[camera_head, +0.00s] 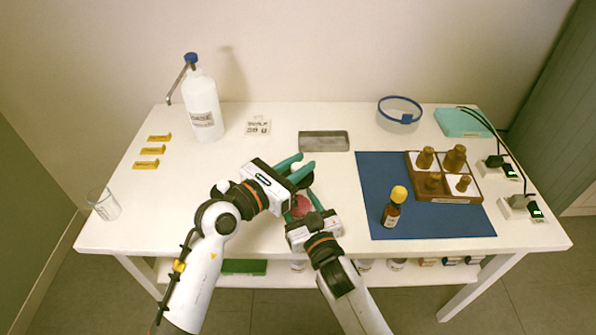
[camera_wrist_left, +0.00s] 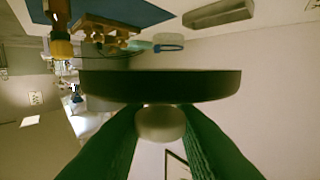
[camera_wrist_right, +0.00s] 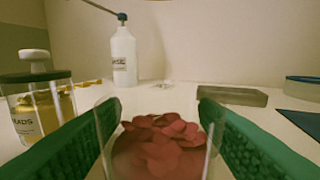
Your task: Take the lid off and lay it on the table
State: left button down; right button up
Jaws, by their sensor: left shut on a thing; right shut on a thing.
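My left gripper (camera_head: 304,166) is shut on the pale round knob (camera_wrist_left: 160,124) of a dark, disc-shaped lid (camera_wrist_left: 160,86). The lid shows as a dark disc under the left fingers in the head view (camera_head: 304,181). My right gripper (camera_head: 302,204) is shut on the sides of a clear glass jar (camera_wrist_right: 160,150) full of red pieces, which also shows in the head view (camera_head: 300,208). In the right wrist view no lid shows on this jar. The lid appears held off the jar; the exact gap cannot be told.
A lidded jar of yellow contents (camera_wrist_right: 42,100) stands left of the red jar. A white bottle (camera_head: 201,108), grey tray (camera_head: 323,141), blue mat (camera_head: 380,170) with amber bottle (camera_head: 391,212) and wooden rack (camera_head: 450,198) stand around. Bare white table (camera_head: 165,210) lies at the left.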

jog(key=o, duration=1.5)
jog(key=v, duration=1.2)
jog(key=shift+d+f, duration=0.1)
